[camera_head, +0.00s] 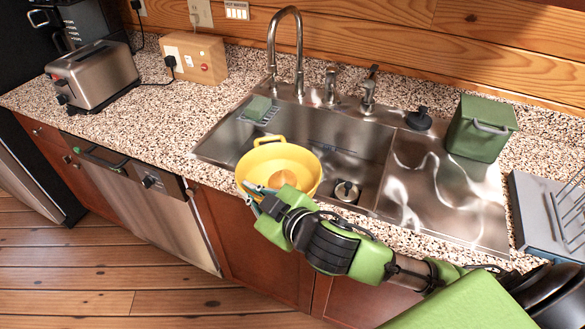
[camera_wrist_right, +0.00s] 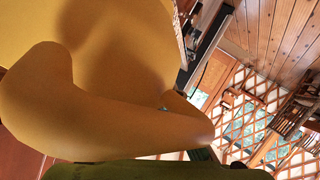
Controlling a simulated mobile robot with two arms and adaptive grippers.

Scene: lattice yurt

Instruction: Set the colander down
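The yellow colander (camera_head: 303,162) is at the front left of the sink, over the left basin and the counter's front edge. Its far handle loop points to the back of the sink; its near side is partly hidden by my right gripper. An orange-brown rounded shape (camera_head: 284,179) shows inside it; I cannot tell what it is. My right gripper (camera_head: 262,193) is at the colander's near rim and appears shut on it. In the right wrist view the colander (camera_wrist_right: 100,105) fills the left and middle, very close. I cannot tell whether its base touches anything. My left gripper is not in view.
The steel sink (camera_head: 350,150) has a faucet (camera_head: 285,50) behind it and a bare drainboard (camera_head: 440,185) on its right. A green sponge (camera_head: 258,108) lies at the back left. A green bin (camera_head: 482,128) and a dish rack (camera_head: 545,215) stand right.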

